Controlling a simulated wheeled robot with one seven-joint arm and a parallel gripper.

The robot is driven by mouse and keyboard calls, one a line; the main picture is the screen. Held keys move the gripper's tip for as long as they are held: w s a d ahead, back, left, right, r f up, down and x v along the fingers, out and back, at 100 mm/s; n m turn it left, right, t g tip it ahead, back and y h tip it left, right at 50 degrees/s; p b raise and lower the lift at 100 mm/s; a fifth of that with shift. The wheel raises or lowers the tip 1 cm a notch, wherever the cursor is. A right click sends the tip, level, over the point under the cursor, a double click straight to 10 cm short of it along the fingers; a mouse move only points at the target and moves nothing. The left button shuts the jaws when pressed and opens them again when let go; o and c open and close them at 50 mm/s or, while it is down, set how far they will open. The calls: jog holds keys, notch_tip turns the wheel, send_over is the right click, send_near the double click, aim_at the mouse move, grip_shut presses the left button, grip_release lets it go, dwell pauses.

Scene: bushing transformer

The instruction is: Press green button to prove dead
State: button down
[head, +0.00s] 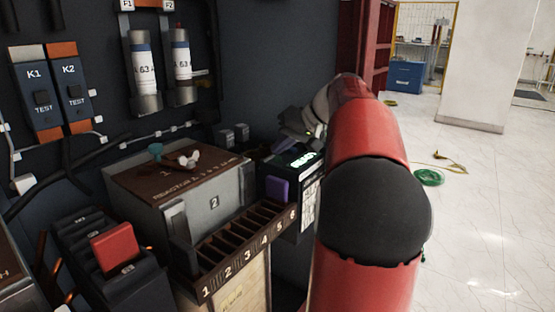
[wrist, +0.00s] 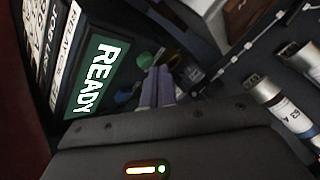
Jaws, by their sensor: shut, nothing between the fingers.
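A dark device with a lit screen reading READY (wrist: 97,76) fills the left of the wrist view. It also shows in the head view (head: 303,160), beside my wrist. A small round green button (wrist: 145,60) shows just beyond my fingertips in the wrist view, partly covered. My gripper (wrist: 158,74) has its two pale purple fingers together, with nothing between them. The fingertips overlap the button's right edge in the picture; I cannot tell whether they touch it. In the head view my red arm hides most of the device's right side.
A grey reactor box (head: 214,202) and a slotted rack (head: 240,240) numbered 1 to 6 stand left of the device. A red block (head: 114,246) sits front left. Cylindrical fuses (head: 182,65) hang on the dark wall panel. The floor at right is mostly open.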

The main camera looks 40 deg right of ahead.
jog(key=shift+f+b, duration=0.35)
jog(key=shift+f, duration=0.1)
dwell(0.6)
dwell(0.4)
jog(key=shift+r+p, duration=0.8)
jog(key=shift+r, duration=0.1)
notch_tip(320, 180, up, 5)
jog(key=p, duration=0.3)
jog(key=shift+p, duration=0.35)
dwell(0.4)
